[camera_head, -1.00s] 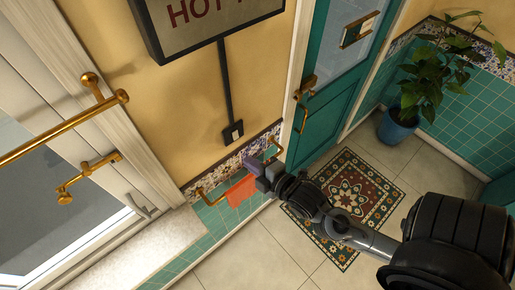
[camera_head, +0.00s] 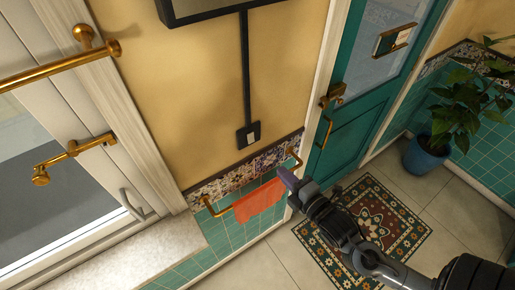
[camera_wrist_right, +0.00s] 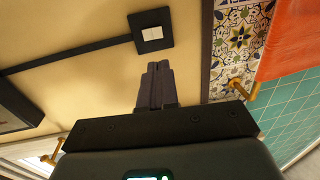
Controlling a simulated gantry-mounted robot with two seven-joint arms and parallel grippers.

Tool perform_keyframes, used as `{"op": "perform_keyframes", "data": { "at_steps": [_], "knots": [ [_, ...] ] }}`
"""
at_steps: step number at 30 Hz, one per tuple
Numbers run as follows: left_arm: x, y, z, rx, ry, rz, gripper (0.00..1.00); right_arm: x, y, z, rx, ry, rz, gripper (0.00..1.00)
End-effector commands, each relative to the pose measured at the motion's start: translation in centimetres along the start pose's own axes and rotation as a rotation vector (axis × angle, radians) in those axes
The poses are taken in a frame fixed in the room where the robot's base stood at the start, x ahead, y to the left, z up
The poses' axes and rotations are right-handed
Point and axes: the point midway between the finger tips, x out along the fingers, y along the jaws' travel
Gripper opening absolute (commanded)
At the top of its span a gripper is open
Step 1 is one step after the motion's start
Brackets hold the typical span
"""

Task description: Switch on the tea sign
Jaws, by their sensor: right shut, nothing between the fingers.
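The tea sign (camera_head: 222,8) shows only its dark lower edge at the top of the head view; its lettering is cut off. A dark conduit runs down from it to a wall switch (camera_head: 249,134) with a pale rocker. In the right wrist view, the switch (camera_wrist_right: 152,33) is just beyond my fingertips, and part of what looks like the sign (camera_wrist_right: 14,108) is at left. My right gripper (camera_head: 287,178) is shut and empty, below and right of the switch in the head view. In the wrist view its fingers (camera_wrist_right: 158,66) point toward the switch, apart from it. My left gripper is out of view.
An orange towel (camera_head: 258,203) hangs on a brass rail (camera_head: 222,212) below the switch, close to my right gripper. A teal door (camera_head: 352,125) is at right, with a patterned rug (camera_head: 395,215) and a potted plant (camera_head: 428,155). A window with brass bars is at left.

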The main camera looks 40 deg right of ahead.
Motion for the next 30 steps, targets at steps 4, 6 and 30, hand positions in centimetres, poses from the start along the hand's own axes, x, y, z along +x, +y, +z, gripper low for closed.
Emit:
{"op": "perform_keyframes", "data": {
  "at_steps": [4,6,30],
  "knots": [
    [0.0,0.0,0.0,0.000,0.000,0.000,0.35,0.1,0.0,0.0,0.000,0.000,0.000,0.00],
    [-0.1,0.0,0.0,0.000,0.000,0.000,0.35,0.2,0.0,0.0,0.001,0.000,0.001,0.00],
    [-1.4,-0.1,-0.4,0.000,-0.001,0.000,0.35,11.5,0.2,0.0,0.001,-0.001,0.001,0.00]
  ]
}}
